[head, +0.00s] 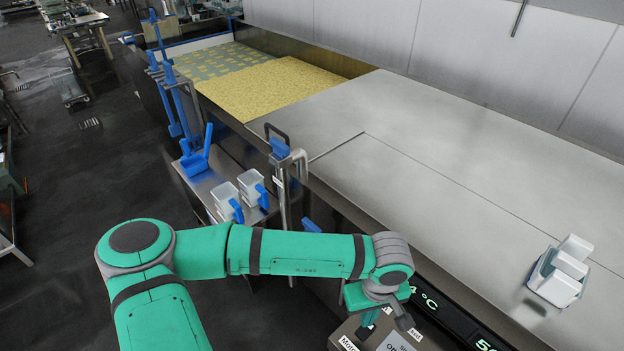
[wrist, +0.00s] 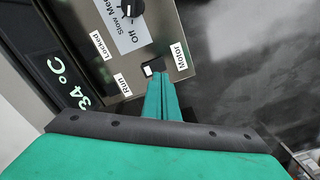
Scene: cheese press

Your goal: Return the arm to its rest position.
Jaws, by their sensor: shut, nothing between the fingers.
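My green arm reaches across the lower part of the head view and is bent at the elbow. My gripper (head: 369,318) hangs at its end, over the control panel (head: 376,341) at the bottom. In the wrist view, the two green fingers of my gripper (wrist: 161,82) lie together with nothing between them. Their tips are right beside a small black rocker switch (wrist: 152,67) labelled Motor and Run; I cannot tell whether they touch it.
A black rotary knob (wrist: 131,8) sits farther up the panel. A lit temperature display (head: 455,318) runs beside it. A steel vat cover (head: 440,150) lies behind. White containers (head: 557,275) stand at right. A shelf (head: 208,178) holds moulds and blue tools. Dark floor lies open at left.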

